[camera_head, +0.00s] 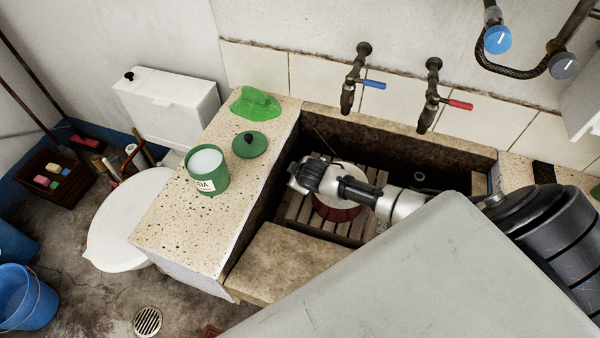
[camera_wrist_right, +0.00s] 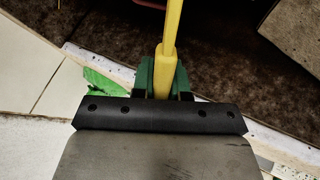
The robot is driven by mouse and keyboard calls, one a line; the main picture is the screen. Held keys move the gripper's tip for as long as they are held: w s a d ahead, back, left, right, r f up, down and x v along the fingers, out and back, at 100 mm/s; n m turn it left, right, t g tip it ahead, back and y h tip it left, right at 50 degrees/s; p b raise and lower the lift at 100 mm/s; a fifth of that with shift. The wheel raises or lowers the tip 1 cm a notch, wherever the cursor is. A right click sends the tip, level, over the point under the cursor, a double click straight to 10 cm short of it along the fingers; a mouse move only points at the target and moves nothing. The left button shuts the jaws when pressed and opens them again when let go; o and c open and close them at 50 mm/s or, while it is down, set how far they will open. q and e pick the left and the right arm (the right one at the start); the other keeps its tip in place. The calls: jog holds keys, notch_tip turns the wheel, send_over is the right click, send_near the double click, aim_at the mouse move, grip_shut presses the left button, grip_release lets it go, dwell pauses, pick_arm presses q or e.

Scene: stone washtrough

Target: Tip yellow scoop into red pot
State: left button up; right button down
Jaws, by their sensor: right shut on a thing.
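The red pot (camera_head: 334,211) stands on a wooden slatted rack in the stone trough. Its top looks whitish, and my right arm hides part of it from above. My right gripper (camera_wrist_right: 164,75) has green fingers shut on the yellow handle of the scoop (camera_wrist_right: 172,45). The handle runs up out of the wrist view, and the scoop's bowl is not visible there. In the head view my right arm reaches in from the right across the trough, above the pot. I cannot make out the scoop's bowl or its load there. My left gripper is not in view.
A green tin (camera_head: 207,172) with white contents stands open on the speckled counter (camera_head: 165,225). Its green lid (camera_head: 249,145) and a green cloth (camera_head: 256,103) lie nearby. Two taps, blue-handled (camera_head: 373,85) and red-handled (camera_head: 460,104), hang over the trough (camera_head: 462,160).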

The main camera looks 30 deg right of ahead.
jog(key=shift+w+a+f+n+g+h, duration=0.15)
jog(key=shift+f+g+h, duration=0.1)
jog(key=shift+f+g, duration=0.2)
jog(key=shift+w+a+f+n+g+h, duration=0.15)
jog(key=shift+f+g+h, duration=0.1)
jog(key=shift+f+g, duration=0.15)
dwell(0.3)
jog(key=shift+w+f+g+h+b, duration=0.15)
jog(key=shift+f+g+h+b, duration=0.2)
jog(key=shift+f+g+h, duration=0.4)
jog(key=shift+f, duration=0.15)
